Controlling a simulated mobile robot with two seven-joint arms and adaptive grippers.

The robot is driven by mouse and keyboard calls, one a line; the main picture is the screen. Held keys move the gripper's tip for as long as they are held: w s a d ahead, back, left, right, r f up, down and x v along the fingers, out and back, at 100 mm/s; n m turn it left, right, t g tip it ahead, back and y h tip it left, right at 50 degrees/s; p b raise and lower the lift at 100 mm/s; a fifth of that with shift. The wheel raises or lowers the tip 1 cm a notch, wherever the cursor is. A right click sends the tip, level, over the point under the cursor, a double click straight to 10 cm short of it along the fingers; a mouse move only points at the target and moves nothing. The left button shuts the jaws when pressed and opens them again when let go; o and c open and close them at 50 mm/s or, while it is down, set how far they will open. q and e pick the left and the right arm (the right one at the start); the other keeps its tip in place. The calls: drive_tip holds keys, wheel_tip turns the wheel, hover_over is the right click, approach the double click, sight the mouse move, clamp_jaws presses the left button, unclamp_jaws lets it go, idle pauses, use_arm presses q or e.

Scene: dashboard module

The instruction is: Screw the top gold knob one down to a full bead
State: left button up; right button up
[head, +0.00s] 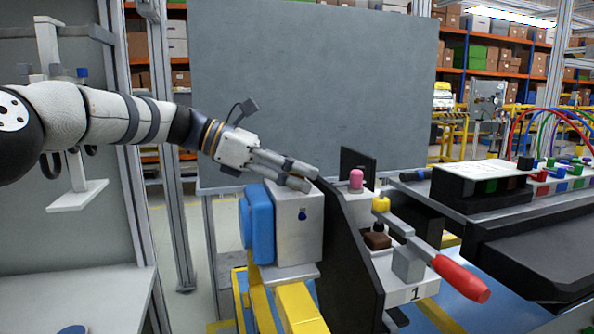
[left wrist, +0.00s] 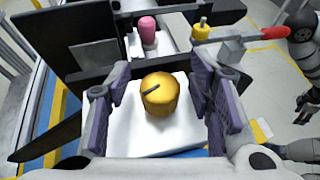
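The gold knob (left wrist: 160,95) is on top of a pale box, seen from above in the left wrist view. A dark pointer mark lies across its top toward the left. In the head view the box (head: 297,228) is grey, and the knob is not visible behind my fingers. My left gripper (head: 304,178) is over the box top. In the left wrist view my left gripper (left wrist: 162,80) is open, with one padded finger on each side of the knob and visible gaps to both.
A blue knob (head: 257,222) is on the box's left side. A black upright plate (head: 347,262) stands right of the box. Beyond it are a pink knob (head: 356,180), a yellow knob (head: 381,203) and a red-handled lever (head: 460,278). A grey panel rises behind.

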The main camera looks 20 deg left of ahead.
use_arm(q)
drive_tip(key=shift+a, duration=0.1)
drive_tip(key=v, duration=1.2)
